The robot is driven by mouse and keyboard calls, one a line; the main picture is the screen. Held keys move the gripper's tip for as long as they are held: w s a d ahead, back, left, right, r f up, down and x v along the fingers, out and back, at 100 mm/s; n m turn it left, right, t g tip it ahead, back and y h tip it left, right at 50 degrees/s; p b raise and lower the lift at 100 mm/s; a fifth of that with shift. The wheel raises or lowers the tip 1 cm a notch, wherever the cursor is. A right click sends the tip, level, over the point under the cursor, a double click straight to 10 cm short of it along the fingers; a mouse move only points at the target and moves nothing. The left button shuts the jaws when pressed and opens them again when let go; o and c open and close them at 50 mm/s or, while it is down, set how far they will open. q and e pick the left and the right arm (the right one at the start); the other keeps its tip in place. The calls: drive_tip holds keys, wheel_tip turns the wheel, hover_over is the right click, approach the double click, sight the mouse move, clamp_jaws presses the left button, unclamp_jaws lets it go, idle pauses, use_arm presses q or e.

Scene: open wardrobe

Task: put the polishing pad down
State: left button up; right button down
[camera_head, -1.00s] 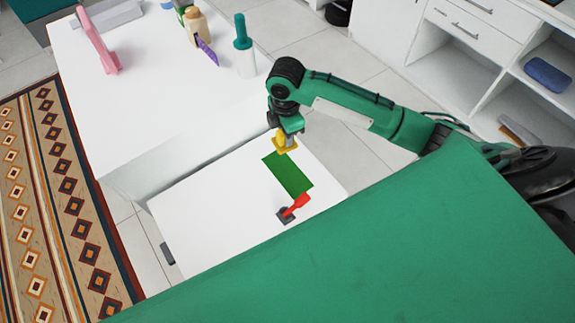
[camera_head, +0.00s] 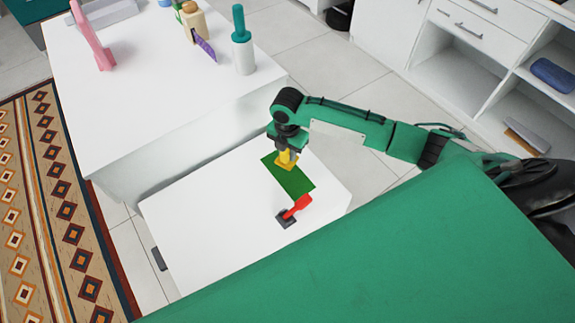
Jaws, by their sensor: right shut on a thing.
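My right gripper (camera_head: 287,147) is shut on a yellow piece with a flat base, which I take to be the polishing pad (camera_head: 286,161). The gripper points down, and the pad shows over the upper part of a green mat (camera_head: 293,182). I cannot tell whether the pad touches the mat. The green mat lies flat on a low white surface (camera_head: 210,220). My left gripper is not in view.
A red-handled tool with a dark base (camera_head: 286,219) stands by the near end of the mat. A higher white top (camera_head: 150,90) behind holds a teal-capped bottle (camera_head: 243,55), a pink item (camera_head: 92,40) and other things. The low surface's left part is clear.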

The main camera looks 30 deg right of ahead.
wheel_tip(320, 180, down, 7)
drive_tip(key=shift+f, duration=0.25)
drive_tip(key=c, duration=1.2)
unclamp_jaws()
drive_tip(key=shift+f, duration=0.1)
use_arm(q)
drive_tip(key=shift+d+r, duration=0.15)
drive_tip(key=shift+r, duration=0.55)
use_arm(e)
drive_tip(key=shift+o, duration=0.2)
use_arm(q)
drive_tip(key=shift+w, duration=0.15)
